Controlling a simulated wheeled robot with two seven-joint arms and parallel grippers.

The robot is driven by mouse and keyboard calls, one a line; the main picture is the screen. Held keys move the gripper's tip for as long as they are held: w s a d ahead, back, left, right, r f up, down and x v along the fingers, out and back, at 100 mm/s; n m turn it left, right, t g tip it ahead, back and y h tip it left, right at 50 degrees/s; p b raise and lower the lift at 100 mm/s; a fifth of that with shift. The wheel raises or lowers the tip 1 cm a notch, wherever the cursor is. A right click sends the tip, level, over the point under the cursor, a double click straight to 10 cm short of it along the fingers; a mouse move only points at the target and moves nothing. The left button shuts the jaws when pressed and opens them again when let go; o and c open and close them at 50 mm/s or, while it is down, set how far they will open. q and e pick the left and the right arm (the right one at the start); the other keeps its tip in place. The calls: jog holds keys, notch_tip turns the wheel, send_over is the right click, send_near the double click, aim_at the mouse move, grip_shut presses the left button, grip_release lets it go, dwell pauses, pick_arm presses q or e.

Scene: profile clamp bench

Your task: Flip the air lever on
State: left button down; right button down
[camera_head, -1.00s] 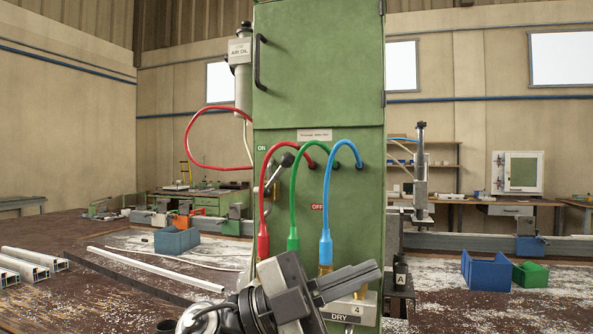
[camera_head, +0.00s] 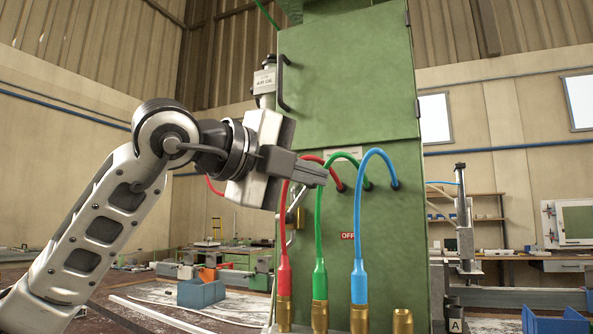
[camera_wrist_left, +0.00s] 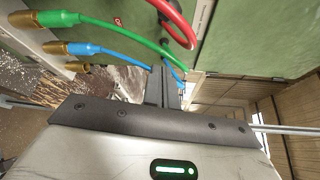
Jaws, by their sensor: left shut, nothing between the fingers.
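The air lever (camera_head: 297,198) is on the front of the green cabinet (camera_head: 345,80). Only part of its grey arm shows, behind the red hose; its knob is hidden by my left gripper. The red OFF label (camera_head: 347,236) shows to the lower right of it; the ON label is hidden. My left gripper (camera_head: 322,176) is shut and empty, in front of the cabinet at the upper ends of the hoses. In the left wrist view its shut fingers (camera_wrist_left: 170,80) point toward the hoses; I cannot make out the lever there. My right gripper is not in view.
A red hose (camera_head: 283,240), a green hose (camera_head: 319,240) and a blue hose (camera_head: 358,230) arch from the cabinet down to brass fittings, close to my gripper. A door handle (camera_head: 283,85) sticks out above.

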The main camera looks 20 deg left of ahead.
aim_at(300, 198)
pick_arm(q)
jog(key=w, duration=0.2)
jog(key=w+p, duration=0.1)
jog(key=w+a+p, duration=0.1)
jog(key=w, duration=0.1)
jog(key=shift+w+r, duration=0.15)
jog(key=shift+w, duration=0.2)
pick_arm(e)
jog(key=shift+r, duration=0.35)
